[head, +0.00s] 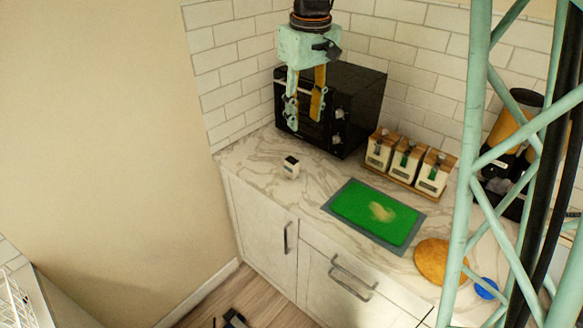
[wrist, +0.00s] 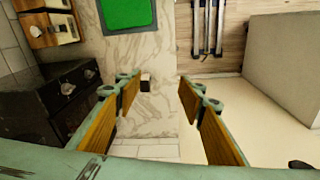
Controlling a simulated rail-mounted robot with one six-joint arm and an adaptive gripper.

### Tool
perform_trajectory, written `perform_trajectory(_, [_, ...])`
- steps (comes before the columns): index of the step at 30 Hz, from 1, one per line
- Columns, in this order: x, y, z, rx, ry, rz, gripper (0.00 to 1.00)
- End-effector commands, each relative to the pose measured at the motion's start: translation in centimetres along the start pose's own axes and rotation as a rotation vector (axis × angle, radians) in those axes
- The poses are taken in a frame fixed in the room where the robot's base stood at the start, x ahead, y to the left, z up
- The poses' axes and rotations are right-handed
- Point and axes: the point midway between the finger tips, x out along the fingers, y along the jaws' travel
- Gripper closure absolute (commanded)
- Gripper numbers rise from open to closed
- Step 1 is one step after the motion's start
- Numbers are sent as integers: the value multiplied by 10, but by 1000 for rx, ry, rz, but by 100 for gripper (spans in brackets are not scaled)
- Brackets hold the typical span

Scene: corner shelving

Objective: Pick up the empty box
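A small white box (head: 291,167) with a dark top stands on the marble counter, in front of the black oven. It also shows in the wrist view as a small pale block with a dark side (wrist: 145,83), between my fingers in the picture but well beyond them. I cannot see inside it. My gripper (head: 304,112) hangs high above the counter, in front of the oven, with its fingers pointing down. In the wrist view my gripper (wrist: 158,88) has its two fingers wide apart with nothing between them.
The black oven (head: 357,97) stands close behind my gripper. Several wood-topped containers (head: 407,158) stand on a wooden tray to its right. A green board (head: 365,208), a round wooden board (head: 437,261) and a blue disc (head: 487,288) lie farther right. Counter around the white box is clear.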

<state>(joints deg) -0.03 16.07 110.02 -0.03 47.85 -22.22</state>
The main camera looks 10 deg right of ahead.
Motion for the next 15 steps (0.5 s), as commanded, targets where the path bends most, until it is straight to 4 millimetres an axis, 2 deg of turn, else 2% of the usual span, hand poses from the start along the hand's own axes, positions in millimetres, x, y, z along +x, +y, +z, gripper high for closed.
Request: perform_trajectory(15, [77,27,-65,-81,-48,-22,64])
